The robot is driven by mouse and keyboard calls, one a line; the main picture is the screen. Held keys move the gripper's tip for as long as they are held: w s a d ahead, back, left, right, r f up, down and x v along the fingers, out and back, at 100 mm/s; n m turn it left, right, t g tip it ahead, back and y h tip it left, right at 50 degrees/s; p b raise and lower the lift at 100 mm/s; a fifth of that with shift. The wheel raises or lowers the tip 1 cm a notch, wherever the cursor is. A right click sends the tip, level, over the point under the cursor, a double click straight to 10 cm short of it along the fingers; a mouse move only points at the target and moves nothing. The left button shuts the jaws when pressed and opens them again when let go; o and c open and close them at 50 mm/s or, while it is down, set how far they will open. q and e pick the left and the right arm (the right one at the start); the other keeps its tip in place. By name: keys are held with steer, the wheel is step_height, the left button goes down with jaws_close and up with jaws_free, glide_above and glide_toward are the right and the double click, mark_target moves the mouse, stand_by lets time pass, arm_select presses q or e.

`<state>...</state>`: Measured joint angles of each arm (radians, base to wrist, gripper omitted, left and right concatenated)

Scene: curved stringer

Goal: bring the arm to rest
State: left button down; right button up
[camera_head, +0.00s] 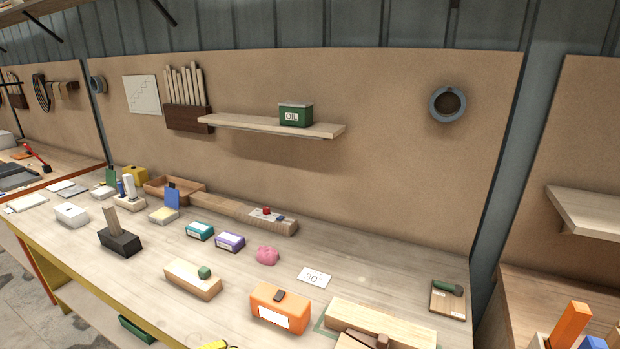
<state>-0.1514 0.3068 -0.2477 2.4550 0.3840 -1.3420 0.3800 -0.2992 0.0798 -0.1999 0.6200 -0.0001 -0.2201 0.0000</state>
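Neither of my grippers shows in the head view, and no part of my arms can be made out. The wooden workbench (340,255) lies in front of me. On it, an orange box (279,306) with a white label stands near the front edge.
A pink lump (267,256), a teal box (200,231), a purple box (230,242), a card marked 30 (313,278) and a black block (119,242) stand on the bench. Bench space at right centre is clear.

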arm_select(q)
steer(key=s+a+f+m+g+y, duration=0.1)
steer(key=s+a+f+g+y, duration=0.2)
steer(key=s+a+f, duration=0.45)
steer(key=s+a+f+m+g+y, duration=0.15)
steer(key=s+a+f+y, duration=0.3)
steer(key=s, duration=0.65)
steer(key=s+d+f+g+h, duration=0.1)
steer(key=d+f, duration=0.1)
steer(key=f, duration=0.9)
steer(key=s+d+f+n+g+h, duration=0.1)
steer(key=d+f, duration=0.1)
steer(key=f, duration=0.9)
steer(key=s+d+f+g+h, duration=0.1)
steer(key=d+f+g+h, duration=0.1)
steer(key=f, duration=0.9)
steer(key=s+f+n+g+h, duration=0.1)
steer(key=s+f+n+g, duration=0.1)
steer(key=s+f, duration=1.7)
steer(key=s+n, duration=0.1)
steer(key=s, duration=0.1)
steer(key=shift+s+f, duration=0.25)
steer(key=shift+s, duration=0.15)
